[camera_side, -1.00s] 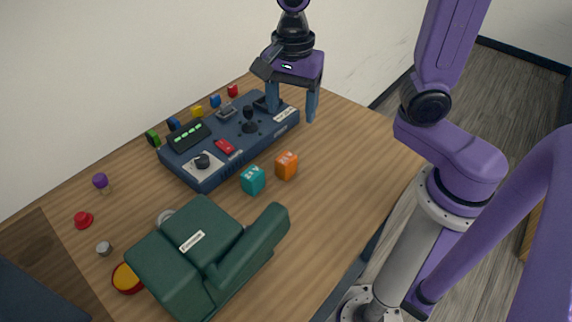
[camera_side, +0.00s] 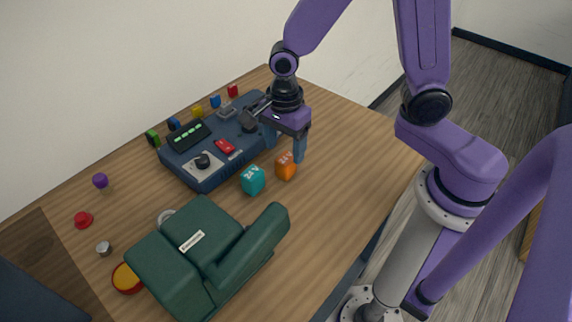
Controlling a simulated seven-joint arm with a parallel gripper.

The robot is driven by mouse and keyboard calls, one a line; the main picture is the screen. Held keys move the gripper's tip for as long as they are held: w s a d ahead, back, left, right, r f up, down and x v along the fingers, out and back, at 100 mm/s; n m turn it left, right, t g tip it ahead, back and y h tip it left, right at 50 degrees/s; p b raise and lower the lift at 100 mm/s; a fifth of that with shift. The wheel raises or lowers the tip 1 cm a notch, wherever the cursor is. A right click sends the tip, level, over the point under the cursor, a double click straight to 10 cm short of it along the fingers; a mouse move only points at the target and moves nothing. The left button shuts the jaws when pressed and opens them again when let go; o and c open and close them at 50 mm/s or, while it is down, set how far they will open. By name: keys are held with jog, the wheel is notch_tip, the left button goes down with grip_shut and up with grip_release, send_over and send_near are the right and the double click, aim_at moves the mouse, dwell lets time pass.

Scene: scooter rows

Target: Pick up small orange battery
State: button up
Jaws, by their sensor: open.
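The small orange battery (camera_side: 286,167) is an orange cube with light markings, standing on the wooden table right of a teal cube (camera_side: 252,180). My gripper (camera_side: 284,153) points down at the battery, just above and behind it in the picture. Its two blue-grey fingers are apart. One finger is near the battery's upper right edge, the other is to its upper left. I cannot tell whether either finger touches the battery.
A dark blue control panel (camera_side: 203,177) lies behind and left, partly hidden by my gripper. A green case (camera_side: 172,262) with a raised flap fills the front. Several small coloured blocks line the back. The table's right side (camera_side: 350,165) is clear.

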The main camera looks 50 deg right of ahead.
aim_at(286, 157)
jog(key=shift+w+d+f, duration=0.1)
jog(key=shift+d+f, duration=0.15)
jog(key=shift+f, duration=0.95)
jog(key=shift+w+d+f, duration=0.1)
jog(key=shift+d+f, duration=0.1)
jog(key=shift+f, duration=1.7)
grip_shut()
jog(key=shift+r, duration=0.2)
